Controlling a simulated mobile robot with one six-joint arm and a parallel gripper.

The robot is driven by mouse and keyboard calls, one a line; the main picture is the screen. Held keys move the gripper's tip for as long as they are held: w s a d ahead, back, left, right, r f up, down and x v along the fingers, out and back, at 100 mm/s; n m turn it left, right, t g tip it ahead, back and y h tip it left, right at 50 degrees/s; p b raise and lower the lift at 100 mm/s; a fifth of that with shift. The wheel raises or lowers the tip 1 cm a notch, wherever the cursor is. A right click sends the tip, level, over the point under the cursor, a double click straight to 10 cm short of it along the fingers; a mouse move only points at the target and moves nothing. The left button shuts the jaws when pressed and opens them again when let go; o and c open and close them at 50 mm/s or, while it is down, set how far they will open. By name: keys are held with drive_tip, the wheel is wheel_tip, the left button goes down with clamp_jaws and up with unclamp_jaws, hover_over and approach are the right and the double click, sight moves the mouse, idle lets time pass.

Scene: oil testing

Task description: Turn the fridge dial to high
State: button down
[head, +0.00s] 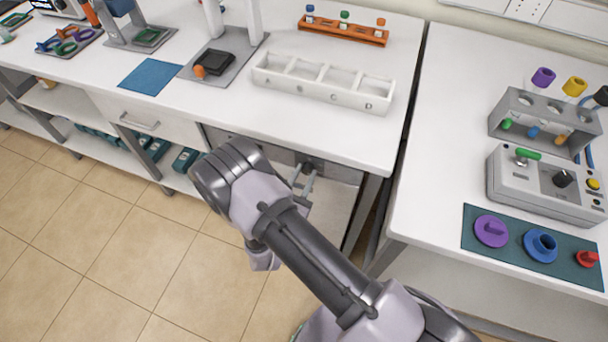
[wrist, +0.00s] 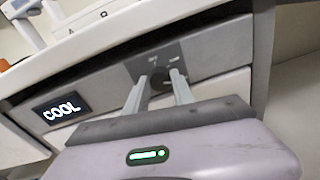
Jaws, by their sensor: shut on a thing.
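The fridge panel (wrist: 215,68) is a grey strip under the white tabletop. Its screen (wrist: 62,107) reads "COOL" in the wrist view. The dark round dial (wrist: 160,79) sits on the panel, with small markings around it that are too small to read. My gripper (wrist: 157,82) is shut on the dial, one finger on each side of it. In the head view my gripper (head: 305,175) reaches the panel below the table's front edge. My fingers partly hide the dial, and its pointer direction cannot be told.
A white compartment tray (head: 322,83) stands on the table (head: 265,125) above, with an orange rack (head: 343,30) behind it. A drawer (head: 150,122) and low shelves lie left. A second table (head: 430,190) on the right holds a control box (head: 545,187).

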drive_tip(key=shift+m, duration=1)
drive_tip(key=c, duration=1.1)
unclamp_jaws()
drive_tip(key=p+v, duration=0.3)
drive_tip(key=v, duration=1.4)
drive_tip(key=shift+s+r, duration=0.15)
drive_tip(key=shift+s, duration=0.1)
